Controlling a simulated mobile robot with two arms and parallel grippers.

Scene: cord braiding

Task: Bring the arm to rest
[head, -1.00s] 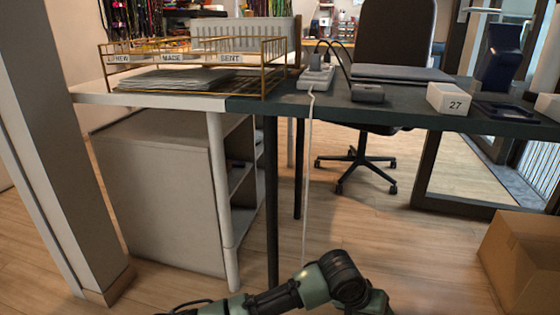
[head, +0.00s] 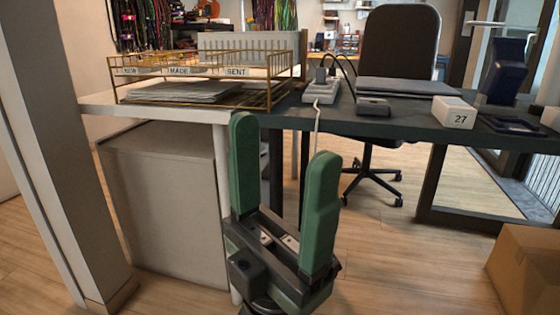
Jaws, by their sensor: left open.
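My left gripper (head: 283,140) is large in the lower middle of the head view. Its two green fingers point up and stand wide apart, with nothing between them. It is in front of the desk (head: 400,122), and its fingertips overlap the desk's front edge in the picture. I cannot tell how near they are to that edge. The gripper hides part of the desk legs and of the white cord (head: 317,118). My right gripper is not in view.
A wire tray (head: 283,88) with paper, a power strip (head: 322,90), a closed laptop (head: 405,88) and a white box marked 27 (head: 455,113) are on the desk. A pillar (head: 60,150) stands left, a cardboard box (head: 525,275) lower right. An office chair (head: 400,45) is behind.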

